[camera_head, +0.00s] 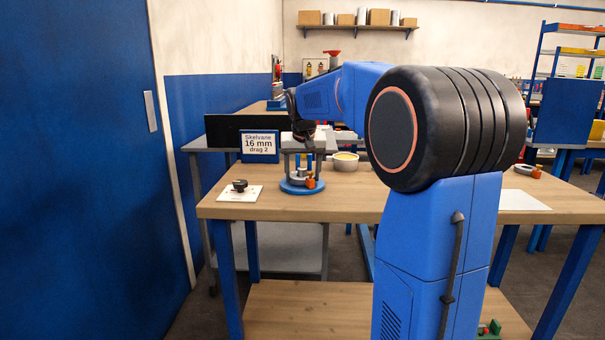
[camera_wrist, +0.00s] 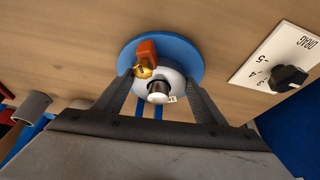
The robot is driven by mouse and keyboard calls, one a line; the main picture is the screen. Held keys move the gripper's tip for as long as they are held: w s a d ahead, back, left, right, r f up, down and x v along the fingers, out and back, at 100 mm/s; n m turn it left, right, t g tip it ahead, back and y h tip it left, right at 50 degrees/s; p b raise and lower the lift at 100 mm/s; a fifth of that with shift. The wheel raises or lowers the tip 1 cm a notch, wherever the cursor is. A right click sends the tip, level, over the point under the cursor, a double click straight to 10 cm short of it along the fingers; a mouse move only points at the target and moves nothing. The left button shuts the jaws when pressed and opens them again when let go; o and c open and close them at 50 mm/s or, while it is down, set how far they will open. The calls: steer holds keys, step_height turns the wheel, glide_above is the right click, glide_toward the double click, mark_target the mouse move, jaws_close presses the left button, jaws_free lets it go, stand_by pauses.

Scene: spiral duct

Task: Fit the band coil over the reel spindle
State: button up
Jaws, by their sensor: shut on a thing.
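The pale grey band coil (camera_wrist: 176,82) sits between the two fingers of my gripper (camera_wrist: 160,84) in the wrist view. The bright metal reel spindle (camera_wrist: 158,94) shows its end within the coil's outline, so the coil appears to be around it; how far down it is, I cannot tell. Below is the round blue base (camera_wrist: 194,55) with an orange block (camera_wrist: 147,51) and a brass knob (camera_wrist: 143,71) beside the coil. In the head view my gripper (camera_head: 302,164) points down over the blue base (camera_head: 302,189); the coil is small and partly hidden there.
A white drag card (camera_wrist: 284,62) with a black knob (camera_wrist: 288,78) lies beside the base. A sign reading "Skelvane 16 mm drag 2" (camera_head: 259,145) stands behind, left. The bench front (camera_head: 330,205) is clear.

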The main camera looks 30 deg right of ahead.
steer(key=o, duration=1.4)
steer(key=v, duration=1.7)
steer(key=shift+r, duration=0.2)
steer(key=s+a+f+n, duration=0.2)
steer(key=s+a+f, duration=0.3)
steer(key=s+f, duration=0.5)
steer(key=s+a+f+n+y, duration=0.1)
steer(key=s+a+f, duration=0.4)
steer(key=s+f, duration=0.6)
steer(key=s+a+f+n+y, duration=0.1)
steer(key=s+a+f, duration=0.4)
steer(key=s+f, duration=0.5)
steer(key=shift+s+a+f+n+t, duration=0.1)
steer(key=shift+s+a+n+t, duration=0.1)
steer(key=shift+s+n, duration=0.3)
steer(key=shift+s+a+f+n+t, duration=0.2)
steer(key=shift+s+n, duration=0.1)
steer(key=shift+s, duration=0.25)
